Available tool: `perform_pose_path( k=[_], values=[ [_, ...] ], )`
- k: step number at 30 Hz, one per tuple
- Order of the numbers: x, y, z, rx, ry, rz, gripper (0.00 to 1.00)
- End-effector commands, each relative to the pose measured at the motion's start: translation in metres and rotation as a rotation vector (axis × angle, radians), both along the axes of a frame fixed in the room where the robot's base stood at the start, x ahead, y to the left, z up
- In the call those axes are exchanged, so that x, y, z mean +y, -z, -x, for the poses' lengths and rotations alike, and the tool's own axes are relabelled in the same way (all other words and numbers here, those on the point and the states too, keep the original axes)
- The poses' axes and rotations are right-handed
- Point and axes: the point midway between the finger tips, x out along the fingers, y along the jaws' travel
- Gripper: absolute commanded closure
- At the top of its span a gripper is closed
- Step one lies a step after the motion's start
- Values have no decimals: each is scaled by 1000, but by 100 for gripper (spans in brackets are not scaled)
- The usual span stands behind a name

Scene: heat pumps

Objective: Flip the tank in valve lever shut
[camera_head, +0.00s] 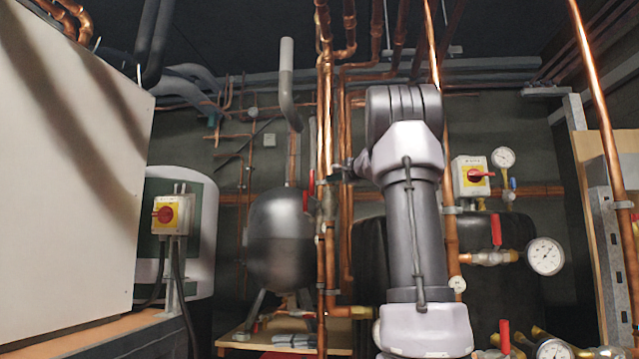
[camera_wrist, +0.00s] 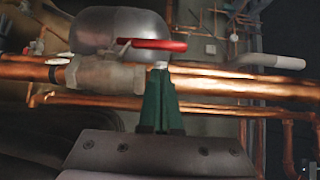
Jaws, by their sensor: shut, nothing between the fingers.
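A red valve lever (camera_wrist: 155,44) shows in the wrist view, on a grey valve body (camera_wrist: 108,76) set in a copper pipe. The lever lies roughly parallel to that pipe. In the head view a red lever (camera_head: 311,183) stands upright beside the vertical copper pipes. My gripper (camera_wrist: 160,68) has green fingers, shut together and empty. Their tips are just below the lever's free end in the wrist view; I cannot tell if they touch it. In the head view the fingers are mostly hidden by my arm and the pipes. No label for the tank in valve is readable.
A dark round tank (camera_head: 281,240) stands behind the lever. Vertical copper pipes (camera_head: 328,130) crowd the space beside my gripper. Other red-handled valves (camera_head: 496,230) and a gauge (camera_head: 545,256) are at the right. A white cabinet (camera_head: 70,180) fills the left.

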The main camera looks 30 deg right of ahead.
Motion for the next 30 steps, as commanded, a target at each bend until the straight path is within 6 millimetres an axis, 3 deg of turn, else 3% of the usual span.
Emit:
perform_pose_path(
  k=[15, 21, 30],
  values=[
    [9, 1, -83, 1, -2, 0, 100],
    [10, 1, -95, 0, -1, 0, 100],
    [11, 1, -95, 0, -1, 0, 100]
  ],
)
